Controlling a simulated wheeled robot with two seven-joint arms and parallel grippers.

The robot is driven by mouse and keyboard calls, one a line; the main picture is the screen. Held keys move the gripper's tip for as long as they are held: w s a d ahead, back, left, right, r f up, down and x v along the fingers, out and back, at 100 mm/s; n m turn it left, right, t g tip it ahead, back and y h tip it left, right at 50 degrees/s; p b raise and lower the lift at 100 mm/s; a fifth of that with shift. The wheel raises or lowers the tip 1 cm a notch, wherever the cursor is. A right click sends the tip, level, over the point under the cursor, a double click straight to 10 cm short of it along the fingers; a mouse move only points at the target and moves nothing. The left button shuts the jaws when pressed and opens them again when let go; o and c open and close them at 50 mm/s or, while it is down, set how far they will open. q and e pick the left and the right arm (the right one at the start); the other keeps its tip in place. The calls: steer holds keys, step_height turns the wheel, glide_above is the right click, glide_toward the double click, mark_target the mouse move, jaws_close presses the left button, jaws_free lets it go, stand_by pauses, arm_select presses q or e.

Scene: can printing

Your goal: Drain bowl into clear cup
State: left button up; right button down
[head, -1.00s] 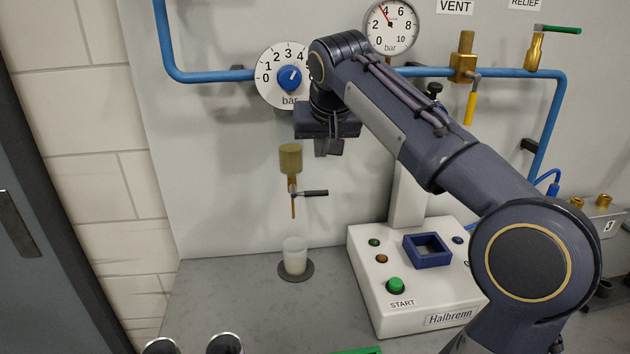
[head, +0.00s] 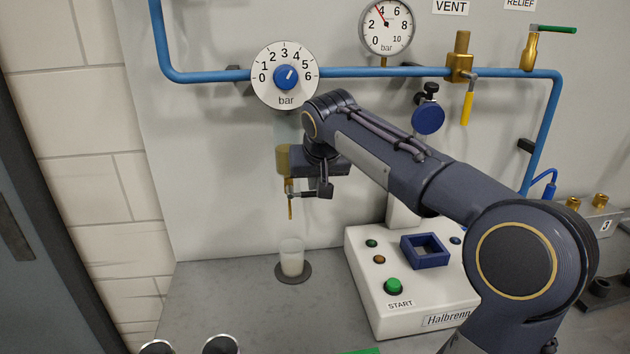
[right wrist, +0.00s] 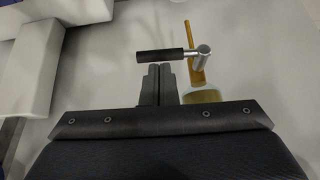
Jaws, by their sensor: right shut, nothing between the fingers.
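The drain bowl (head: 283,159) is a cloudy yellow-brown bowl on the wall, partly hidden by my right gripper. A thin brass spout (head: 290,210) points down below it. A dark drain lever (right wrist: 160,55) on a silver pivot sticks out sideways, level, beside the spout. My right gripper (head: 325,190) is shut and empty, at the lever's outer end. In the right wrist view its closed fingertips (right wrist: 158,70) are close by the lever; I cannot tell if they touch. The clear cup (head: 291,258) stands upright below the spout and looks pale and cloudy inside. My left gripper is not in view.
The cup stands on a dark round pad (head: 294,273) on the grey bench. A white Halbrenn machine (head: 385,310) with a green START button stands to the right. A blue pipe (head: 205,77), dial (head: 262,92), gauge (head: 372,40) and yellow-handled vent valve (head: 467,105) are above.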

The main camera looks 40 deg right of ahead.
steer(key=shift+s+d+f+y+b, duration=0.1)
steer(key=shift+d+f+y+b, duration=0.1)
steer(key=shift+f+y+b, duration=0.25)
step_height(320, 180, down, 8)
steer(key=m+t+y+b, duration=0.5)
steer(key=t+y+b, duration=0.3)
steer(key=b, duration=1.2)
steer(key=shift+w+a+r+y, duration=0.25)
steer(key=shift+a+y, duration=0.2)
steer(key=shift+y, duration=0.2)
